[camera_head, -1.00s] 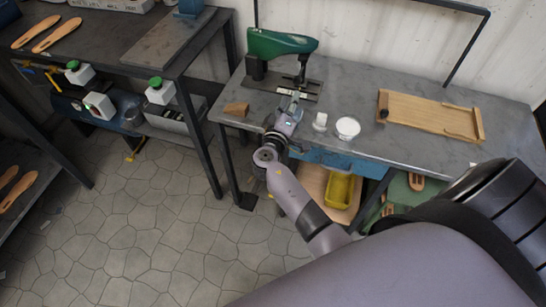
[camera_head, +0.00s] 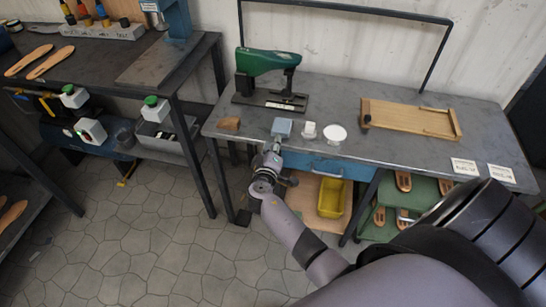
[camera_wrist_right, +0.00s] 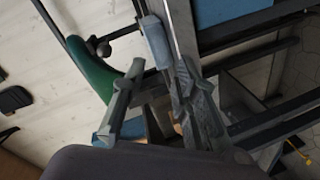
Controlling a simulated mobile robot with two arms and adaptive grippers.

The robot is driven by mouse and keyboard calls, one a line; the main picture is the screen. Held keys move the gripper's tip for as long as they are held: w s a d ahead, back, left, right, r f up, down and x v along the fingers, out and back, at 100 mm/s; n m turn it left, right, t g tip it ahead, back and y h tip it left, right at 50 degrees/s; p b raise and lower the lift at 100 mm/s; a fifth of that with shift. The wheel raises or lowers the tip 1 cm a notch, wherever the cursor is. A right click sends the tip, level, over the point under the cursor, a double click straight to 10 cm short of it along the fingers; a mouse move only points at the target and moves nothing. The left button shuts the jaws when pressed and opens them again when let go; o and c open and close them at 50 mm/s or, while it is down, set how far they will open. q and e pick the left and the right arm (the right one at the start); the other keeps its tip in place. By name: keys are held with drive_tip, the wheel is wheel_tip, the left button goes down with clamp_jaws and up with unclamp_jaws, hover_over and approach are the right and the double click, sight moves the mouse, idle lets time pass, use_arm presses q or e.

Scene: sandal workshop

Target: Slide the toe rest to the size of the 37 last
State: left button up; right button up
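A green last (camera_head: 267,60) stands on a black base (camera_head: 268,101) with a small white label, at the back of the grey bench. A dark block supports its left end and a slim dark post (camera_head: 289,82) stands under its right part; I cannot tell for sure which is the toe rest. The last also shows in the right wrist view (camera_wrist_right: 98,78). My right gripper (camera_head: 275,146) is at the bench's front edge, apart from the base. Its fingers (camera_wrist_right: 157,85) look spread, with a grey-blue block (camera_head: 282,127) beyond their tips. My left gripper is out of view.
On the bench are a wooden wedge (camera_head: 229,124), a small white block (camera_head: 309,131), a white disc (camera_head: 335,134), a wooden tray (camera_head: 410,106) and two white cards (camera_head: 464,167). A yellow bin (camera_head: 331,198) sits below. A frame (camera_head: 345,12) rises behind the last.

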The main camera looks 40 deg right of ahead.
drive_tip(key=s+a+f+g+y, duration=0.1)
drive_tip(key=s+f, duration=0.1)
drive_tip(key=f, duration=0.3)
drive_tip(key=s+a+f+n+g+y+p, duration=0.1)
drive_tip(key=s+a+f+y, duration=0.1)
drive_tip(key=f, duration=0.4)
drive_tip(key=shift+s+a+f, duration=0.15)
drive_tip(key=shift+s+f, duration=0.1)
